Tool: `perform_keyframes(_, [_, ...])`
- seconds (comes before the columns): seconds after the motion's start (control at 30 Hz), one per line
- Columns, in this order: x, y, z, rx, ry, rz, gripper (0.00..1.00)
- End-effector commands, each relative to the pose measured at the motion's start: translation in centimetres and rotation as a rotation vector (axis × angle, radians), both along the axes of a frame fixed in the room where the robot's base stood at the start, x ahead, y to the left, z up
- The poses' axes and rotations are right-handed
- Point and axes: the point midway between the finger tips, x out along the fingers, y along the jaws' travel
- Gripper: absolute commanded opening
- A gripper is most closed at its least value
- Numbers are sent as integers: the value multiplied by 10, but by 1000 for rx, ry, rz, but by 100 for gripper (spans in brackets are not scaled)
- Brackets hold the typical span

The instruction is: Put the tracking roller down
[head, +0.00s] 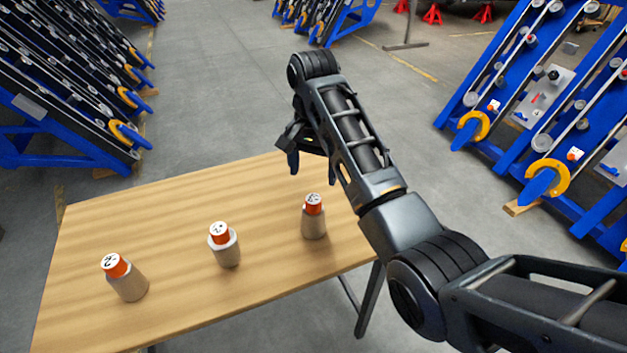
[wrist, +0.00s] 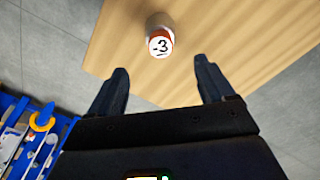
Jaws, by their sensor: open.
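Three rollers stand upright and apart on a wooden table (head: 160,225). Each has a grey-beige body and an orange top with a white marked face. One is the left roller (head: 127,280), one the middle roller (head: 225,247), one the right roller (head: 313,218). In the wrist view a roller marked "-3" (wrist: 160,44) stands on the table, ahead of the fingertips and between their lines. My gripper (head: 312,165) is above the table's far right part, behind the right roller in the head view. In the wrist view my gripper (wrist: 162,80) is open, with nothing between its fingers.
Blue racks with rollers and yellow rings stand at the left (head: 60,110) and right (head: 540,110). A blue rack (wrist: 35,135) also shows at the wrist view's lower left. The table has clear room around the rollers; grey floor surrounds it.

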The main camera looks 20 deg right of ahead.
Motion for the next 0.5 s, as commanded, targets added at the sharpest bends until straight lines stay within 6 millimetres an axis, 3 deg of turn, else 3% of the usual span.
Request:
perform_keyframes(0.13, [0,0,13,1,-1,0,82])
perform_keyframes(0.5, [0,0,13,0,-1,0,82])
